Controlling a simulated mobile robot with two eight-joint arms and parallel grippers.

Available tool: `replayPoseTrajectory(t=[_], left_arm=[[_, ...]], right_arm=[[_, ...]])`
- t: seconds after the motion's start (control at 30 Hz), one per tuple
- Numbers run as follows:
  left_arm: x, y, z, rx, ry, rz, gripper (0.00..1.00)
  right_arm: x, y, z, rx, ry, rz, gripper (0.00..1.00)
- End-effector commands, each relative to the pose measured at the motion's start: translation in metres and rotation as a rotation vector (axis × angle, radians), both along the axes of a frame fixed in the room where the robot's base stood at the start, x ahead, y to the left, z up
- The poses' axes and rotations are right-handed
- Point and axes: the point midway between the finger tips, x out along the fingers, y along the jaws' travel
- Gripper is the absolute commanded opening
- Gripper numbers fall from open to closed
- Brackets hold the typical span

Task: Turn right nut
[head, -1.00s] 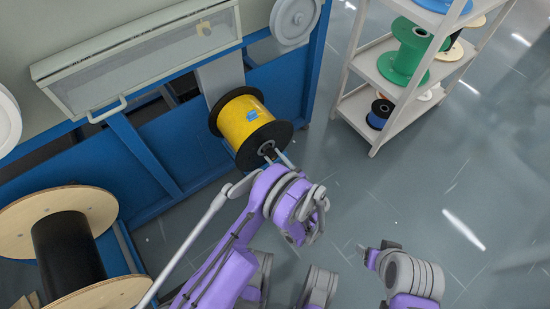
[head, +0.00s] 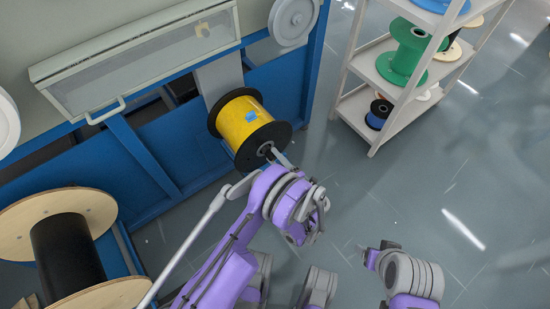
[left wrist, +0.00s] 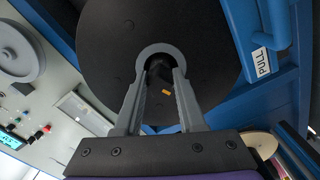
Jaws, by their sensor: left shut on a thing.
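A yellow cable spool (head: 241,121) with black flanges is mounted on the blue frame, and its black flange fills much of the left wrist view (left wrist: 105,40). The nut is a dark, round piece (left wrist: 158,78) at the flange's centre, with a small orange mark on it. My left gripper (head: 270,153) reaches the spool's near end. In the left wrist view its grey fingers (left wrist: 160,70) are shut on the nut, one on each side. My right gripper (head: 371,259) is low in the head view, away from the spool, and its fingers are not clear.
A white shelf rack (head: 355,107) with a green spool (head: 409,55) stands at the right. A large wooden reel (head: 98,205) is at the lower left. A machine with a handled cover (head: 120,75) is behind. The floor (head: 470,180) at right is clear.

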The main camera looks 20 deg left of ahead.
Motion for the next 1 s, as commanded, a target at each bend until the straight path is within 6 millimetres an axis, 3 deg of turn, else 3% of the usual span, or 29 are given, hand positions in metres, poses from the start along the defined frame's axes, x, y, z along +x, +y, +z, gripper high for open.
replayPoseTrajectory(t=[0.83, 0.87, 1.0], left_arm=[[-0.0001, -0.0005, 0.0002, -0.082, -0.102, 0.0, 0.0], [-0.0001, -0.0005, 0.0002, -0.082, -0.102, 0.0, 0.45], [0.0, -0.0004, 0.0004, -0.081, -0.102, 0.0, 0.69]], right_arm=[[0.0, 0.0, 0.0, 0.0, 0.0, 0.0, 0.71], [0.0, 0.0, 0.0, 0.0, 0.0, 0.0, 0.71], [0.0, 0.0, 0.0, 0.0, 0.0, 0.0, 0.71]])
